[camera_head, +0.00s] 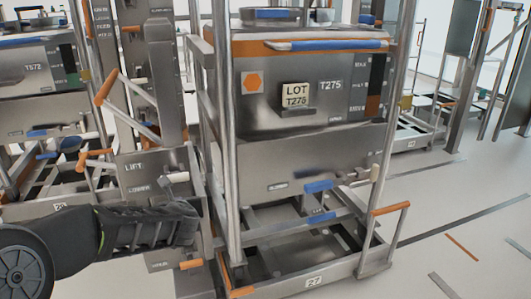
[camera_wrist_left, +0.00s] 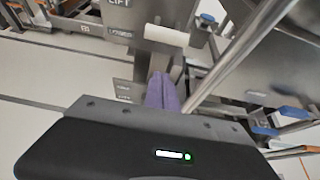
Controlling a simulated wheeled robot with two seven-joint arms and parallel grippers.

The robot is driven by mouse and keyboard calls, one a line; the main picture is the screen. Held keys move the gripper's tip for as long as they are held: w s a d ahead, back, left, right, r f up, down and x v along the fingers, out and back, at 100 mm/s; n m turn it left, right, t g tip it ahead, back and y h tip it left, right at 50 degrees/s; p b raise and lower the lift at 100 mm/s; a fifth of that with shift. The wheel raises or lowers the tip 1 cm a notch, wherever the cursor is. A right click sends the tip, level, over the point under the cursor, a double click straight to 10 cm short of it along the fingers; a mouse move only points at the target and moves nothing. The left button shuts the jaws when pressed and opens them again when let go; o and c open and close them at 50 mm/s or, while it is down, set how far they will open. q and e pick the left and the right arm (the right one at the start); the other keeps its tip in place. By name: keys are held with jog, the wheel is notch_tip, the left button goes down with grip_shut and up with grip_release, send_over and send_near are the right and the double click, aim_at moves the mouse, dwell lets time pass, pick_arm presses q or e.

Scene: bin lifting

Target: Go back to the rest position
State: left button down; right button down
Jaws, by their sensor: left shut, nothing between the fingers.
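My left arm comes in from the left in the head view and reaches toward the lift column (camera_head: 140,165), which bears the word LIFT. In the left wrist view my left gripper (camera_wrist_left: 161,92) shows its purple fingers pressed together, with nothing between them. The fingers point toward the lift panel (camera_wrist_left: 118,20); whether they touch it I cannot tell. The gripper's fingers are not visible in the head view. The steel bin (camera_head: 310,150), marked T275, stands in its frame to the right of my left arm. My right gripper is not in view.
The bin's frame has upright posts (camera_head: 222,130) close to my left arm and a base (camera_head: 320,280) marked 27. An orange-topped handle (camera_head: 390,209) rises from the base's right side. Open floor (camera_head: 450,220) lies at the right.

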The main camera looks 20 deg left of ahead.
pick_arm(q)
jog(key=s+d+f+m+g+h, duration=0.15)
jog(key=d+f+m+h, duration=0.25)
jog(key=d+f+m, duration=0.9)
jog(key=s+d+f+m+h, duration=0.35)
jog(key=d+f+m, duration=0.5)
jog(key=m, duration=0.95)
jog(key=s+d+f+m+g+h, duration=0.2)
jog(key=s+d+f+m+g, duration=0.25)
jog(key=s+d+f, duration=0.5)
jog(key=s+d+f+m+g+h, duration=0.25)
jog(key=s+d+f+m, duration=0.35)
jog(key=s+f, duration=0.65)
jog(key=s+r+p, duration=0.3)
jog(key=r+p, duration=2.2)
jog(key=r, duration=0.2)
jog(key=shift+d+r+g, duration=0.15)
jog(key=shift+r+g, duration=0.25)
jog(key=shift+g, duration=0.05)
